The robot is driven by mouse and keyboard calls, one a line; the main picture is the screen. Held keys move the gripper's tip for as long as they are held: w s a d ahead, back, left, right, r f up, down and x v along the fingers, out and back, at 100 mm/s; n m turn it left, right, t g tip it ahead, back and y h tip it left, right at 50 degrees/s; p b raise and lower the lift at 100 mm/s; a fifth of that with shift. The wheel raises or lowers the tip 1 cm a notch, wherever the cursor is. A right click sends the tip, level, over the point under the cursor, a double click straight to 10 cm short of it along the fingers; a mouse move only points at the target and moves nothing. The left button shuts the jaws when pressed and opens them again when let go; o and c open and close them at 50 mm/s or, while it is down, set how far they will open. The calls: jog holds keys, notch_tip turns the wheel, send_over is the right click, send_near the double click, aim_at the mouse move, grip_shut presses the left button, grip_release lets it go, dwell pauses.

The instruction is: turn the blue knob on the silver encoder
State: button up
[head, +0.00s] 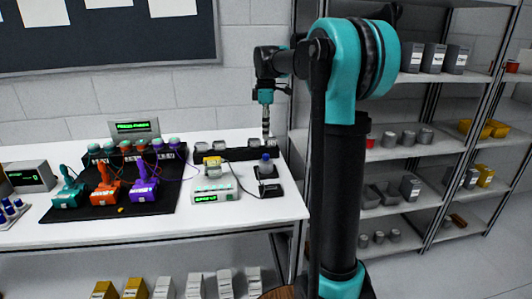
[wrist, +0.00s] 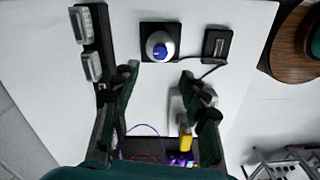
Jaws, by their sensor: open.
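The silver encoder (head: 267,171) stands on a black square base near the right end of the white table, with its blue knob (head: 266,157) on top. In the wrist view the blue knob (wrist: 160,52) is seen from above, centred on the silver body. My gripper (wrist: 160,73) is open and empty. Its two dark green fingers are spread left and right, with the knob just past the tips in the picture, roughly midway between them. In the head view my gripper (head: 267,128) hangs over the back right of the table, apart from the encoder.
A small black box (wrist: 216,44) with a cable sits right of the encoder. A black rack with grey modules (wrist: 83,25) lies left. A white box with a green display (head: 215,194) and a yellow part (head: 212,160) are nearby. Shelves (head: 400,151) stand at the right.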

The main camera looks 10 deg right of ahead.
aim_at(266, 155)
notch_tip(266, 155, down, 10)
jog(key=shift+r, duration=0.1)
dwell(0.4)
grip_shut()
